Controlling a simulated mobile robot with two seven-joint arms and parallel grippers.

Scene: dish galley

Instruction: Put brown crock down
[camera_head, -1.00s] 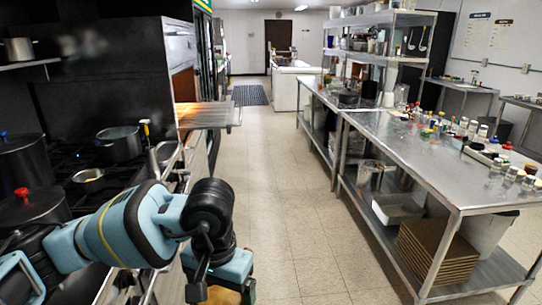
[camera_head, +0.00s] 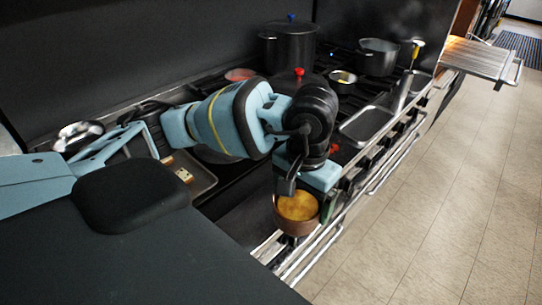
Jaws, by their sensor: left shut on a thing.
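The brown crock (camera_head: 297,228) is a small round pot with a yellow-orange filling, low in the middle of the head view. My left gripper (camera_head: 287,187) is shut on it at the rim nearest the stove. The crock is upright, over or just beside the stove's front rail; I cannot tell whether it touches anything. The fingertips are partly hidden by the gripper body. My right gripper is not in view.
A steel pan insert (camera_head: 364,126) is sunk near the front edge. Steel rails (camera_head: 395,165) run along the front. The tiled floor at right is clear.

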